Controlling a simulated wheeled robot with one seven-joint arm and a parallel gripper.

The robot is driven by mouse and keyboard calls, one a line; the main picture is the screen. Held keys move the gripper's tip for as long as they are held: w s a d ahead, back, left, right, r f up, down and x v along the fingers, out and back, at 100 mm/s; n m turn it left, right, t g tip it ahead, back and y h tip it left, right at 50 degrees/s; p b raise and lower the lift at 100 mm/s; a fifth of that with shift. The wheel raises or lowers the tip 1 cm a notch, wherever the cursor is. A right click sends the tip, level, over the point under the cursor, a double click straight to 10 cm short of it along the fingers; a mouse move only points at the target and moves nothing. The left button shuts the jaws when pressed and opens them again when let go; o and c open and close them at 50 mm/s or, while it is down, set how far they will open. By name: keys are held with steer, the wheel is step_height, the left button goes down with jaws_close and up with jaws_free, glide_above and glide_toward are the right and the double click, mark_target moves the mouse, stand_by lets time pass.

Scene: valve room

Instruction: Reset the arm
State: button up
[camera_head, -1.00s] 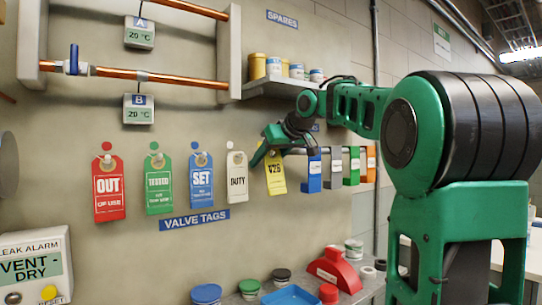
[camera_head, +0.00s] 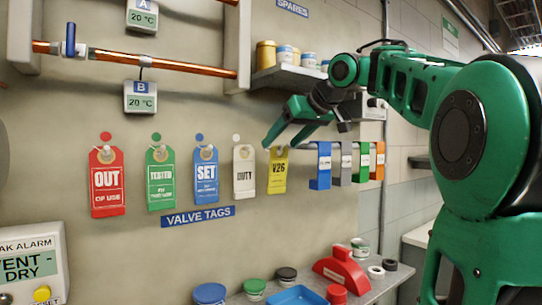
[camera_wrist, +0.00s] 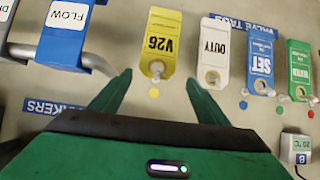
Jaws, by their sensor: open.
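My gripper (camera_head: 285,135) is green and reaches from the right toward the wall. Its jaws are open and empty in the wrist view (camera_wrist: 158,92). The yellow V26 tag (camera_head: 278,171) hangs on the wall at the right end of the row of valve tags. In the wrist view the yellow tag (camera_wrist: 160,35) appears upside down, beyond the fingertips and in line with the gap between them. Nothing shows between the fingers. My green arm (camera_head: 460,125) fills the right side of the head view.
Red, green, blue and white tags (camera_head: 243,172) hang to the left of the yellow one. A rail to its right carries coloured blocks (camera_head: 320,166). A shelf (camera_head: 290,77) with jars is above. Copper pipes (camera_head: 170,63) run upper left. A bench with jars is below.

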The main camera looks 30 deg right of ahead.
steer(key=shift+v, duration=1.85)
steer(key=s+f+m+g, duration=0.2)
steer(key=s+f+g, duration=0.15)
steer(key=f, duration=0.95)
steer(key=s+f+m+g, duration=0.2)
steer(key=s+f, duration=0.2)
steer(key=f, duration=0.9)
steer(key=s+a+f+m+g, duration=0.1)
steer(key=s+a+f+g, duration=0.1)
steer(key=s+f, duration=0.7)
steer(key=s+a+f+m+g, duration=0.1)
steer(key=s+a+f+g, duration=0.2)
steer(key=s+f, duration=0.7)
step_height(320, 180, down, 2)
steer(key=shift+s+f+m+g, duration=0.1)
steer(key=shift+s+m+g, duration=0.3)
steer(key=shift+g, duration=0.15)
steer(key=shift+w, duration=0.1)
steer(key=shift+w+f, duration=0.2)
steer(key=shift+w, duration=0.4)
